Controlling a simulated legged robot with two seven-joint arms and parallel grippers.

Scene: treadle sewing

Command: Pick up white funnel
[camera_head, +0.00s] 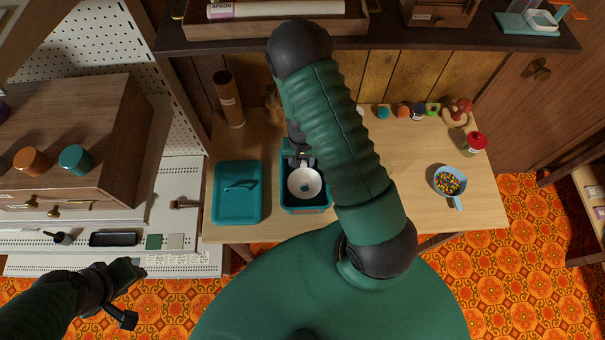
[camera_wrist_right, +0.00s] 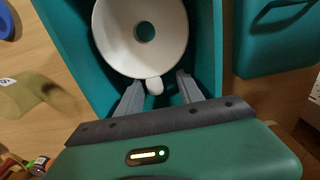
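The white funnel (camera_head: 313,189) lies in an open teal box (camera_head: 306,211) on the wooden table, its round mouth facing up. In the right wrist view the funnel (camera_wrist_right: 112,42) shows its central hole and a small white tab at its near rim. My right gripper (camera_head: 300,161) reaches down into the box at the funnel's far side. In the right wrist view its two fingers (camera_wrist_right: 160,82) are apart, one on each side of the tab; I cannot tell whether they touch it. My left gripper (camera_head: 136,294) is at the lower left, empty with its jaws apart, far from the funnel.
A teal lid (camera_head: 238,205) with a handle lies left of the box. A blue cup of coloured beads (camera_head: 449,182), a red-topped jar (camera_head: 476,143) and several small containers stand on the right. My right arm hides the table's middle. A dark shelf (camera_head: 400,42) overhangs the back.

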